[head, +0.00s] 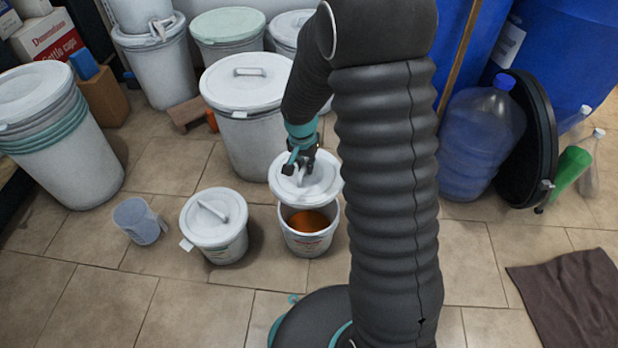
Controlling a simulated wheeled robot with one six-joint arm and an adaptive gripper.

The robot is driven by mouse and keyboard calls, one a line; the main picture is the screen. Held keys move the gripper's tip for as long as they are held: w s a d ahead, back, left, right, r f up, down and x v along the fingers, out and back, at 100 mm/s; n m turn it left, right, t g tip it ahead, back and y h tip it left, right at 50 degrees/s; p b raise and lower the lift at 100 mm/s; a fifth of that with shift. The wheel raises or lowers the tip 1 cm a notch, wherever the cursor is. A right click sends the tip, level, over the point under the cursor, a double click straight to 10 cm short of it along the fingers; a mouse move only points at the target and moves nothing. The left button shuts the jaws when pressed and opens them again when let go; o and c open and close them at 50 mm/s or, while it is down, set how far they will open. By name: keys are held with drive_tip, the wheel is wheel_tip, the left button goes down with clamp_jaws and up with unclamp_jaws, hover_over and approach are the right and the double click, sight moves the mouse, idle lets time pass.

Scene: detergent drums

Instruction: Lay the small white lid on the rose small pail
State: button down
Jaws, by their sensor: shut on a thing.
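The small white lid (323,180) is held by its handle in my gripper (299,170). The lid looks roughly level, and it hides the back part of an open small pail (308,246). This pail stands on the tiles and looks whitish outside, with orange-brown contents in its mouth; I see no clear rose colour on its wall. The front of the pail's mouth shows below the lid's near edge, so the lid does not cover it fully in this view. I cannot tell how high the lid is above the rim.
A lidded small pail (217,238) stands just left, with a clear jug (139,221) beyond it. A large lidded drum (246,150) stands close behind. The front-left tiles are clear.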

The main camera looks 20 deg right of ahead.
sight(308, 179)
drive_tip(key=m, duration=0.1)
drive_tip(key=f+m, duration=0.1)
drive_tip(key=m, duration=0.1)
drive_tip(key=m+p, duration=0.1)
drive_tip(key=shift+s+f+m+h, duration=0.15)
drive_tip(key=shift+s+m+h, duration=0.15)
drive_tip(key=shift+s+m, duration=0.1)
drive_tip(key=m, duration=0.2)
drive_tip(key=f+m+g, duration=0.1)
drive_tip(key=shift+s, duration=0.25)
drive_tip(key=m, duration=0.2)
drive_tip(key=f+m+p, duration=0.1)
drive_tip(key=m, duration=0.1)
drive_tip(key=s+f+m+g, duration=0.1)
drive_tip(key=m, duration=0.1)
drive_tip(key=shift+s+m+p, duration=0.1)
drive_tip(key=shift+m+p, duration=0.2)
drive_tip(key=shift+m, duration=0.1)
wheel_tip(308, 179, down, 6)
drive_tip(key=b, duration=0.3)
drive_tip(key=shift+b, duration=0.35)
drive_tip(key=shift+r+b, duration=0.1)
drive_tip(key=shift+b, duration=0.25)
drive_tip(key=shift+f+b, duration=0.4)
drive_tip(key=shift+b, duration=0.25)
drive_tip(key=shift+f, duration=0.45)
idle(0.8)
